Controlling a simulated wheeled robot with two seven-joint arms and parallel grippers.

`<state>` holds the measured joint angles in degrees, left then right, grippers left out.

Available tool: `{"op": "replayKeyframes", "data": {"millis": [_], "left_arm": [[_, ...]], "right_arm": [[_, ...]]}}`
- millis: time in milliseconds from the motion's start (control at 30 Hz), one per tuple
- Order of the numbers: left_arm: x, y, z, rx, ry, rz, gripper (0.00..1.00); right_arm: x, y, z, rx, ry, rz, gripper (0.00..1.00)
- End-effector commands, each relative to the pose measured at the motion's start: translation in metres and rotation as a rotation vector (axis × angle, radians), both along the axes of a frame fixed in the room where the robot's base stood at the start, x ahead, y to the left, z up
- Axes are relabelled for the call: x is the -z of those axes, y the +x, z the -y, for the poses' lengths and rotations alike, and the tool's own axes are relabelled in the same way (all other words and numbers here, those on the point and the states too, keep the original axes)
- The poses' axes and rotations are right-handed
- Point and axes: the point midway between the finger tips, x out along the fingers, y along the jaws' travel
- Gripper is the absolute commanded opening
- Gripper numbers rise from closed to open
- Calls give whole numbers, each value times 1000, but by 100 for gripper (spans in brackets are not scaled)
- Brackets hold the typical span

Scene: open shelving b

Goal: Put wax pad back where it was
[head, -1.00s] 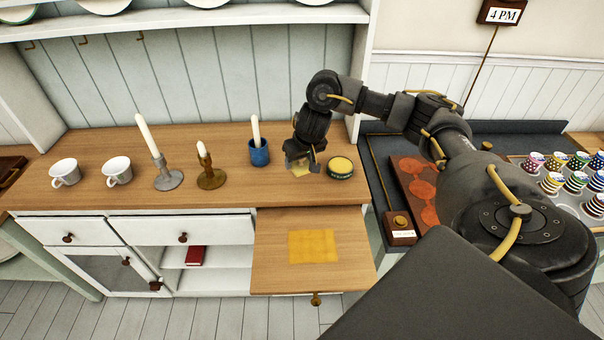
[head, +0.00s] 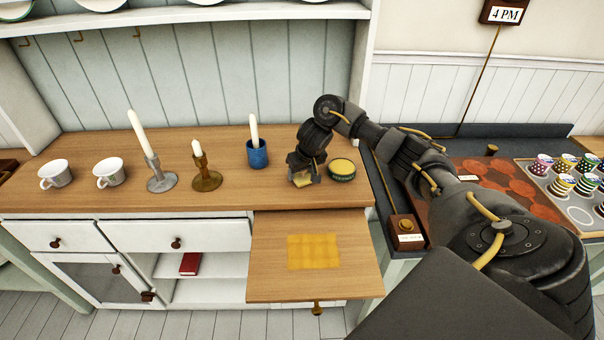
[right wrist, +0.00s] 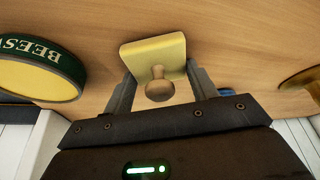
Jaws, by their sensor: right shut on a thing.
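The wax pad (right wrist: 152,55) is a pale yellow square block with a round wooden knob. My right gripper (right wrist: 160,88) is shut on it, with a finger on each side of the knob. In the head view the pad (head: 303,182) shows under my right gripper (head: 304,176), low over the wooden counter near its front edge. I cannot tell whether it touches the counter. The round green and yellow beeswax tin (head: 342,169) stands just right of it and also shows at the left of the right wrist view (right wrist: 42,62). My left gripper is not in view.
A blue cup with a candle (head: 257,153), a brass candlestick (head: 207,178), a silver candlestick (head: 161,182) and white mugs (head: 109,173) stand to the left on the counter (head: 235,198). Below, a pulled-out board (head: 270,280) bears a yellow square patch (head: 313,251).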

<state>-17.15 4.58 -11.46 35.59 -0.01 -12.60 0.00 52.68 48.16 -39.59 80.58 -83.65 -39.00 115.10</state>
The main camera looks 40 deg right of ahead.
Motion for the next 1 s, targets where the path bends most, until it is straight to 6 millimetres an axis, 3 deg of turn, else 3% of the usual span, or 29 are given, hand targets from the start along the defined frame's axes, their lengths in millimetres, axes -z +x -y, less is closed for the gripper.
{"op": "replayKeyframes", "data": {"millis": [267, 300, 467, 800, 1000], "left_arm": [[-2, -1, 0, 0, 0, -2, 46], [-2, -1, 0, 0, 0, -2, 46], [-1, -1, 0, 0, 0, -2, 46], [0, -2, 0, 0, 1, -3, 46], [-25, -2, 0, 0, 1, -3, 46]], "right_arm": [[2, 0, 0, -1, -1, -1, 39], [3, 0, 0, -1, -1, -1, 59], [3, 0, 0, 0, 0, 0, 80], [0, 0, 0, 0, 0, 2, 80], [-35, -10, -1, -1, -4, 3, 80]]}}
